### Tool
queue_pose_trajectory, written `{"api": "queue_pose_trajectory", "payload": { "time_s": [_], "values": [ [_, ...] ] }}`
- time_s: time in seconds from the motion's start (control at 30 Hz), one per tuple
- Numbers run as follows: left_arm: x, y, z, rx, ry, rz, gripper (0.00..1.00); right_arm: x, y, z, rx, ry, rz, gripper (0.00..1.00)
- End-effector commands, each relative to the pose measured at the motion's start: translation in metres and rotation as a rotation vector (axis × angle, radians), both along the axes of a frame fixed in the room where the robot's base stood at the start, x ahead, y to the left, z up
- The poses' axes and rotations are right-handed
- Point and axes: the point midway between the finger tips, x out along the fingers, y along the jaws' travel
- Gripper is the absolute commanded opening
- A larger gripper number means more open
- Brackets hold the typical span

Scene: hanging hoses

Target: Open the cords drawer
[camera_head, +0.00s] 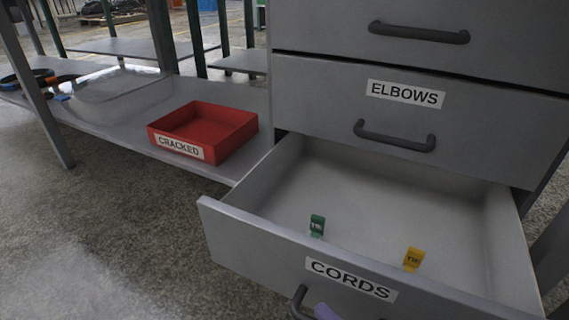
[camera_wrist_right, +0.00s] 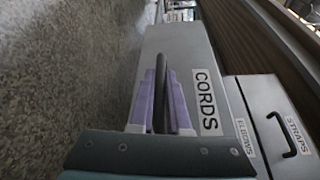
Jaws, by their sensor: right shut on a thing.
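The grey cords drawer (camera_head: 250,241) stands pulled out at the bottom of the cabinet, its inside showing. Its front bears the label CORDS (camera_head: 350,279). A green tagged piece (camera_head: 317,226) and a yellow tagged piece (camera_head: 413,259) are inside it. The drawer's dark handle (camera_head: 298,303) is partly cut off at the bottom edge of the head view. My right gripper (camera_wrist_right: 161,76) is shut on this handle, one purple finger on each side in the right wrist view. Only a bit of a purple finger (camera_head: 325,312) shows in the head view. My left gripper is not in view.
The ELBOWS drawer (camera_head: 480,130) above is closed, as is another drawer (camera_head: 500,62) over it. A red CRACKED tray (camera_head: 232,135) sits on the low shelf (camera_head: 110,122) at left. The floor (camera_head: 110,230) in front is clear.

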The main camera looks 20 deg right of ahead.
Motion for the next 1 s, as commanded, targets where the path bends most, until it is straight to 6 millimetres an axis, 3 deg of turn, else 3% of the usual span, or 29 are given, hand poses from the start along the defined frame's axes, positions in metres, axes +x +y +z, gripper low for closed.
{"api": "queue_pose_trajectory", "payload": {
  "time_s": [0.3, 0.7, 0.73, 1.0],
  "values": [
    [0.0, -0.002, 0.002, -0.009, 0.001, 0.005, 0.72, -0.017, 0.021, 0.001, 0.001, -0.004, 0.001, 0.0],
    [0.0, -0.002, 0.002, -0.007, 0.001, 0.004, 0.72, -0.018, 0.022, 0.001, 0.001, -0.004, 0.001, 0.0],
    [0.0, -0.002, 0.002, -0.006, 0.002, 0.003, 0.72, -0.018, 0.022, 0.001, 0.0, -0.003, 0.001, 0.17],
    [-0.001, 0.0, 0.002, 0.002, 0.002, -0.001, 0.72, -0.018, 0.022, 0.0, 0.0, -0.002, 0.002, 0.45]
  ]
}}
